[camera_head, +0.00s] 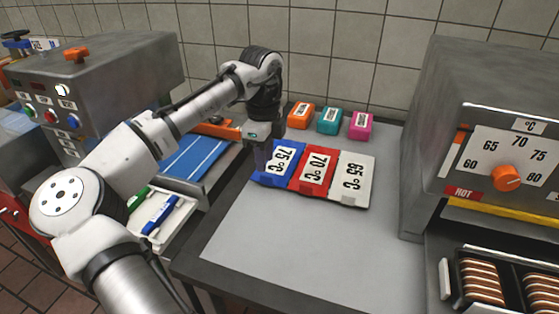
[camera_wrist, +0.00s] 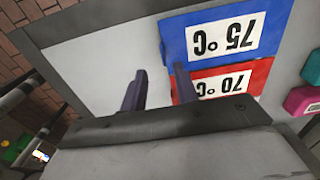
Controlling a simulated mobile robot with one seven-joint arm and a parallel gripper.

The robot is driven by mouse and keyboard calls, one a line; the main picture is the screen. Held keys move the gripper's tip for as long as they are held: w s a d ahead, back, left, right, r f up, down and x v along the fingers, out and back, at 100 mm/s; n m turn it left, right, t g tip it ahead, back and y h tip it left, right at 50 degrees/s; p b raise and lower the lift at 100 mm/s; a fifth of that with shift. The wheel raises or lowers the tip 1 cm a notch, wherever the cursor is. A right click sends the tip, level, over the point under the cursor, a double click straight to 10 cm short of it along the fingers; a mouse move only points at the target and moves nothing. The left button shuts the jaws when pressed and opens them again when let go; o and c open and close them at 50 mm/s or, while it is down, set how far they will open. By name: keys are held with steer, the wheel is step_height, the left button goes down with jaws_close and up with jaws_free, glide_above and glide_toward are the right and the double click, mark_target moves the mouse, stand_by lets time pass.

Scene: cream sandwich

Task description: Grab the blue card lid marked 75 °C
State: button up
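The blue card lid marked 75 °C (camera_head: 281,162) lies at the left end of a row of three lids on the grey worktop. It fills the upper right of the wrist view (camera_wrist: 225,36), label upside down. The red lid marked 70 °C (camera_head: 315,170) lies right beside it, and the white lid marked 65 °C (camera_head: 352,180) is beyond that. My gripper (camera_head: 263,165) is at the blue lid's left side, pointing down. In the wrist view its two fingers (camera_wrist: 159,82) are apart with nothing between them. One finger overlaps the lid's edge in the picture; contact cannot be told.
Orange (camera_head: 301,115), teal (camera_head: 330,121) and pink (camera_head: 361,125) blocks stand behind the lids. A grey machine with a temperature dial (camera_head: 507,178) stands to the right. The worktop (camera_head: 300,245) in front is clear. A white tray (camera_head: 178,219) holds markers at left.

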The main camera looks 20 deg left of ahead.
steer(key=shift+w+f+p, duration=0.15)
steer(key=shift+f+p, duration=0.15)
steer(key=shift+f, duration=1.1)
steer(key=shift+w+f+p, duration=0.1)
steer(key=shift+f+p, duration=0.15)
steer(key=shift+f, duration=1.15)
jaws_close()
